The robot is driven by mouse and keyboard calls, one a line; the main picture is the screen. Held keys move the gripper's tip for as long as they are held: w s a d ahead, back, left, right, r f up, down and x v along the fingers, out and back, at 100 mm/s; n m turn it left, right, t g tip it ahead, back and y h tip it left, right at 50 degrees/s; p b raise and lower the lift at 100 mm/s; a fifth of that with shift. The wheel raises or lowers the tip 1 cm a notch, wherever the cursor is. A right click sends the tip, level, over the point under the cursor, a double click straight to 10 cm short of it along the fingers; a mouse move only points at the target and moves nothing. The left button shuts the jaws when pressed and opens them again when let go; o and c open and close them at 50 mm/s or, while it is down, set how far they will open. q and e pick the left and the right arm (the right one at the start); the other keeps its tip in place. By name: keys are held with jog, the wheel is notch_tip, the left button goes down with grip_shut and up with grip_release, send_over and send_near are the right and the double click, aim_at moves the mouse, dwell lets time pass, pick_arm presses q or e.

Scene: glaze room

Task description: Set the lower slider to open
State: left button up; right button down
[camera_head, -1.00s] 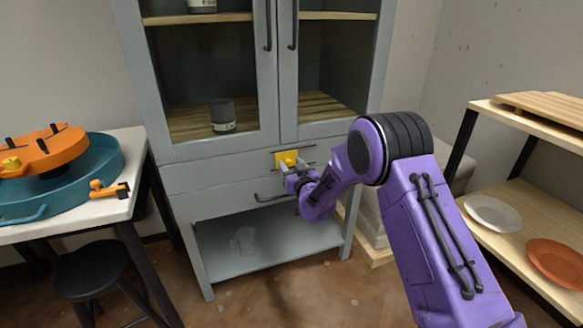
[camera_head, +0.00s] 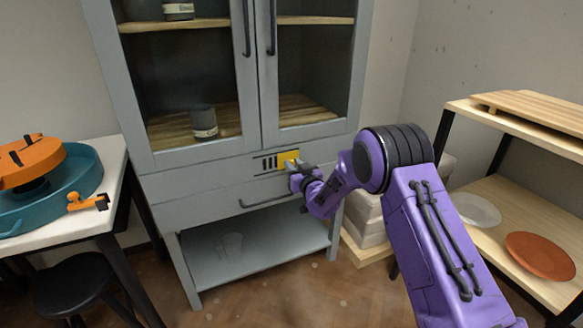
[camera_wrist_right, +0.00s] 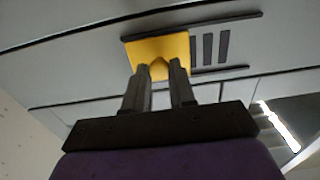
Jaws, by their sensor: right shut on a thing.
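The lower slider is a yellow plate (camera_head: 288,158) on the front of the grey cabinet, between two dark rails below the glass doors. In the head view it sits toward the right end of the rails, and dark vent slots (camera_head: 269,163) show uncovered on its left. My right gripper (camera_head: 296,168) is at the plate. In the right wrist view, the gripper's two fingers (camera_wrist_right: 159,72) are shut on a small yellow knob on the plate (camera_wrist_right: 160,45); the slots (camera_wrist_right: 208,48) show beside it. My left gripper is not in view.
The grey cabinet (camera_head: 165,185) has a drawer handle (camera_head: 268,202) just below the slider. A table with a teal and orange wheel (camera_head: 50,190) stands at the left, above a black stool (camera_head: 75,285). A wooden shelf with plates (camera_head: 540,255) stands at the right.

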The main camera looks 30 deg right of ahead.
jog(key=shift+d, duration=0.2)
jog(key=c, duration=1.2)
grip_release()
jog(key=shift+o, duration=1.3)
jog(key=shift+s+d, duration=0.1)
jog(key=shift+s, duration=0.3)
jog(key=s+a+p, duration=0.1)
jog(key=s, duration=0.8)
jog(key=shift+s+a, duration=0.35)
jog(key=shift+s, duration=0.05)
